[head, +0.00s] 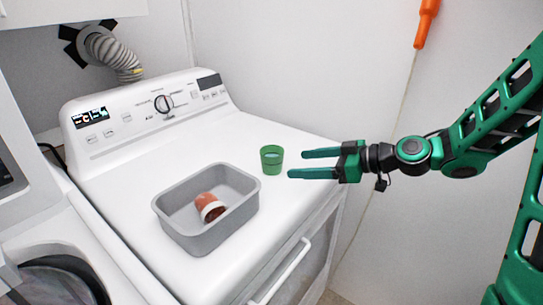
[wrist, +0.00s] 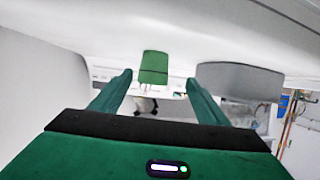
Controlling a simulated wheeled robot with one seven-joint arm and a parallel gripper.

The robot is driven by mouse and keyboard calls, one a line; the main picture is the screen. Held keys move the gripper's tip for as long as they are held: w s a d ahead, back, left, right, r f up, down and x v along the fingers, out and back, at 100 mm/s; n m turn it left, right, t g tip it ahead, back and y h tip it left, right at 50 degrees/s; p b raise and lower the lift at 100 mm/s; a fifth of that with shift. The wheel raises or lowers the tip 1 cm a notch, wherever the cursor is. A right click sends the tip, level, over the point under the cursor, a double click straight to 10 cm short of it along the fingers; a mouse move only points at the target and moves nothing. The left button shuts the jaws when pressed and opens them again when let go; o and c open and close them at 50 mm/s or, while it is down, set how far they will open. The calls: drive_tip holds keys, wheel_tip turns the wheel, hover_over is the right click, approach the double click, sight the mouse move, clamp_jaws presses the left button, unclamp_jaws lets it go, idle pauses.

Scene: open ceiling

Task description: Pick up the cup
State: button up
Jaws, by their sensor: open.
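A small green cup (head: 272,160) stands upright on the white top of the dryer, to the right of a grey bin. My gripper (head: 291,163) is open and empty just to the right of the cup, its two green fingers pointing left at it. In the wrist view the cup (wrist: 154,68) shows beyond the fingertips, roughly between them and a little left of centre. The gripper (wrist: 158,80) does not touch the cup.
The grey bin (head: 180,232) stands on the dryer top (head: 250,130) left of the cup and holds a reddish-brown item (head: 209,206) with a white band. It also shows in the wrist view (wrist: 240,80). A wall rises behind the dryer.

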sight(272, 163)
drive_tip(key=x, duration=0.2)
drive_tip(key=w+x, duration=0.1)
drive_tip(key=x, duration=0.2)
drive_tip(key=shift+d+r, duration=0.1)
drive_tip(key=shift+d, duration=0.1)
drive_tip(key=shift+x, duration=3.15)
drive_tip(key=shift+c, duration=0.6)
drive_tip(key=c, duration=1)
